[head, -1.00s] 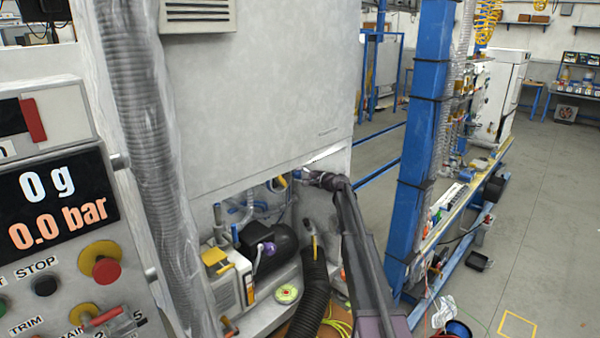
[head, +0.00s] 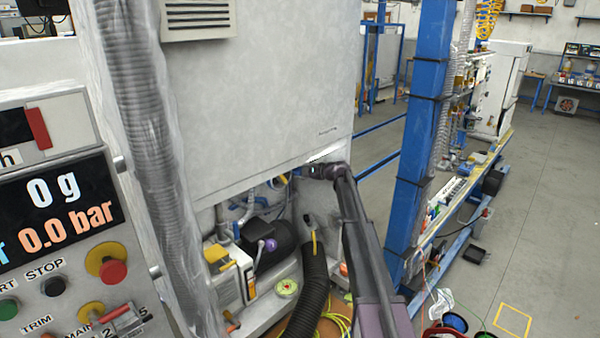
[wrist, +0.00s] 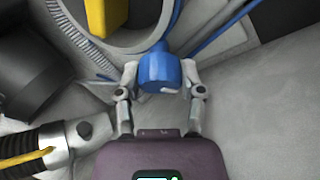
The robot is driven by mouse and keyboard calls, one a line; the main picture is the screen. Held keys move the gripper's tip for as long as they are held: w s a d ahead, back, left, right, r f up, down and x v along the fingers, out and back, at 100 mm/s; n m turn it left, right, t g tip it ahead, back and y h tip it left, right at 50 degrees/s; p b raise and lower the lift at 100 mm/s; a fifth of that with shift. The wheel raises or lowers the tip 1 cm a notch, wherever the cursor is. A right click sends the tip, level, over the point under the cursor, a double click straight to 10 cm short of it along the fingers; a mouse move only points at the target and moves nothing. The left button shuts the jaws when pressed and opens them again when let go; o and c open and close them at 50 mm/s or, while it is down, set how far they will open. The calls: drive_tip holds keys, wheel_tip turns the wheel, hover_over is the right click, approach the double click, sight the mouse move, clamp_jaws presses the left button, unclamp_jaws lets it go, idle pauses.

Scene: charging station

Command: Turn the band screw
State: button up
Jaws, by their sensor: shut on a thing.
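A blue knob-like part (wrist: 158,70), which looks like the band screw, sits in the middle of the wrist view, against a grey round band or hoop (wrist: 120,42). My gripper (wrist: 158,74) has one fingertip on each side of the blue part and is shut on it. In the head view my gripper (head: 300,172) reaches into the upper right of the open bay under the white cabinet. The blue part is too small and too covered to make out clearly there.
A yellow part (wrist: 106,15) and a ribbed grey hose (wrist: 72,28) are close by. A black corrugated hose (head: 306,292) and a dark motor (head: 272,246) lie lower in the bay. A blue post (head: 418,150) stands right of my arm.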

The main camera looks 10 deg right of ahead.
drive_tip(key=o, duration=1.2)
drive_tip(key=shift+c, duration=0.2)
drive_tip(key=shift+f+n, duration=0.1)
drive_tip(key=shift+n, duration=0.3)
